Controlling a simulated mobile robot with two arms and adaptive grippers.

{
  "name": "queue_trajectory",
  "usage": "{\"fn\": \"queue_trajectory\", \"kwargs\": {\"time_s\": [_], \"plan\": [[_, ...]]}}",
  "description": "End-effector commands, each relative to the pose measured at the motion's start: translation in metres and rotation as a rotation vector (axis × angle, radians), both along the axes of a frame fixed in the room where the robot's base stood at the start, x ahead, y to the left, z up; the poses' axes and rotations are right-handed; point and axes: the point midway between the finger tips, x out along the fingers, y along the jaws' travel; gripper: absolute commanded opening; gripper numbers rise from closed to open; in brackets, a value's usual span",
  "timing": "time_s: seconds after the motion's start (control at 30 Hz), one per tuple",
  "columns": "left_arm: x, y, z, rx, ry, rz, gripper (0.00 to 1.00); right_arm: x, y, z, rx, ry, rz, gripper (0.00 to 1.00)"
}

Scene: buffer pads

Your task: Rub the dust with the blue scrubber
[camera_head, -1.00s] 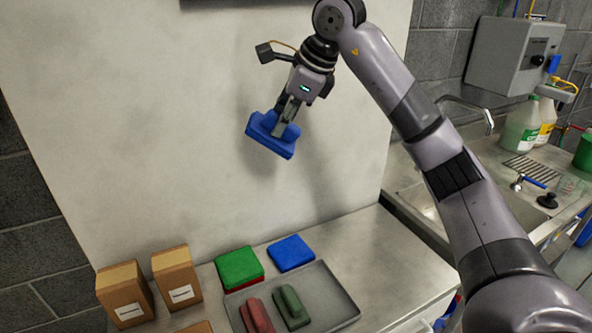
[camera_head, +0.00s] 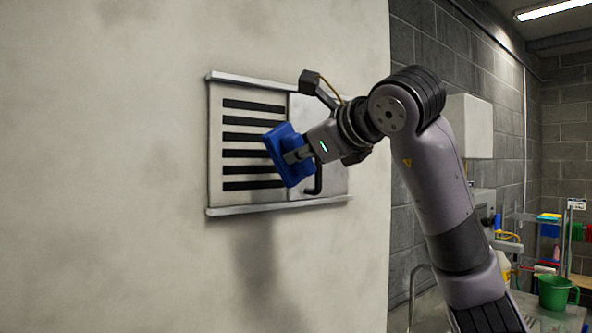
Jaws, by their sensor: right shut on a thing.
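The blue scrubber (camera_head: 281,149) is held by my right gripper (camera_head: 298,154), which is shut on it. The scrubber is tilted, with its pad side facing left toward the wall. It is in front of a slotted metal vent panel (camera_head: 232,164), overlapping the right ends of its black slots. I cannot tell whether the pad touches the panel. Faint grey dust smudges (camera_head: 165,160) show on the pale wall left of the panel, and a darker vertical streak or shadow (camera_head: 262,255) lies below it. My left gripper is not in view.
The panel has protruding top and bottom rails (camera_head: 275,206) and a black handle (camera_head: 316,180) right beside the scrubber. A green bucket (camera_head: 556,293) stands on the sink counter at lower right. The wall left of the panel is clear.

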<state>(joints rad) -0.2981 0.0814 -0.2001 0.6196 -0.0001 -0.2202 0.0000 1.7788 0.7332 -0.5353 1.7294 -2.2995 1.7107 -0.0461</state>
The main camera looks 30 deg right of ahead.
Motion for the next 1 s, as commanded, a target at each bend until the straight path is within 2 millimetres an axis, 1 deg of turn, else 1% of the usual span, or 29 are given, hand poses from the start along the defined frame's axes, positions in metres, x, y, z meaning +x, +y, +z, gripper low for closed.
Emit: {"fn": "queue_trajectory", "kwargs": {"time_s": [0.23, 0.5, 0.7, 1.0], "plan": [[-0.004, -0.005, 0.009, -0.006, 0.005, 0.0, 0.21, 0.024, 0.004, 0.001, 0.0, 0.004, 0.002, 0.0], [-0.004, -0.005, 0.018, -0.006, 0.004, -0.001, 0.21, 0.048, 0.007, 0.0, -0.002, 0.003, 0.002, 0.0], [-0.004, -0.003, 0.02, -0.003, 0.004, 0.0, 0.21, 0.055, 0.008, 0.0, -0.001, 0.001, 0.001, 0.0], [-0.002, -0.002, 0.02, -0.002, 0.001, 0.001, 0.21, 0.056, 0.008, -0.001, -0.002, 0.001, 0.001, 0.0]]}}
